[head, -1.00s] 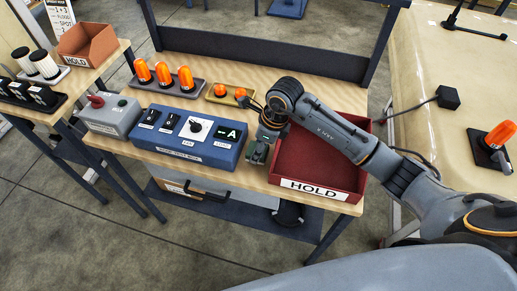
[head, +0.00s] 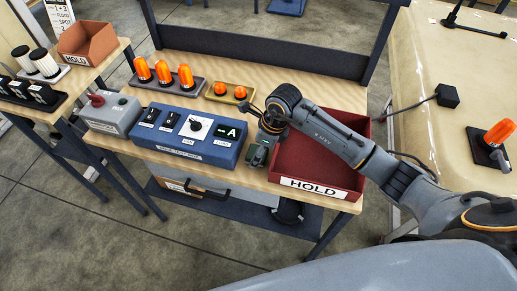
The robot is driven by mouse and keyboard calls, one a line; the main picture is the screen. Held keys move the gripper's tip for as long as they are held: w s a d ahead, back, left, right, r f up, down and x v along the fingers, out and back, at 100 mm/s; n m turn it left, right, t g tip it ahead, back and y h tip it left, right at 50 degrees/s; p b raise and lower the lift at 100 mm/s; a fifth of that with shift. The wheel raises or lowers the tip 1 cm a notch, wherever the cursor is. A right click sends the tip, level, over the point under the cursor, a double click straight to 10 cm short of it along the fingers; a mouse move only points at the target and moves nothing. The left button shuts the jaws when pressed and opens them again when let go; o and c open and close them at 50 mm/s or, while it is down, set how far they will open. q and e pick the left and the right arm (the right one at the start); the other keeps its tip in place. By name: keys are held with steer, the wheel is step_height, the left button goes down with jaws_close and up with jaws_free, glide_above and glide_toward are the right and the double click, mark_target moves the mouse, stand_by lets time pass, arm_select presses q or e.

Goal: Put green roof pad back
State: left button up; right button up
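My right gripper (head: 259,150) hangs over the bench, between the blue control box (head: 187,136) and the left wall of the red HOLD bin (head: 322,184). It points down and looks dark with a greenish tint at its lower end. I cannot tell whether that tint is its own fingers or a held pad, nor whether the fingers are open or shut. No green roof pad shows clearly anywhere else. The part of the bin's inside that I see looks empty; my arm hides some of it. My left gripper is not in view.
A cream panel (head: 430,65) at the right bears an orange beacon (head: 500,132) and a black block (head: 447,95). Orange beacons on a grey tray (head: 150,84) and an orange-lamp tray (head: 229,98) stand behind the control box. A grey switch box (head: 110,115) stands left.

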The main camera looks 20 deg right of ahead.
steer(key=shift+d+r, duration=0.1)
steer(key=shift+r, duration=0.4)
steer(key=b+v, duration=0.2)
steer(key=v, duration=0.9)
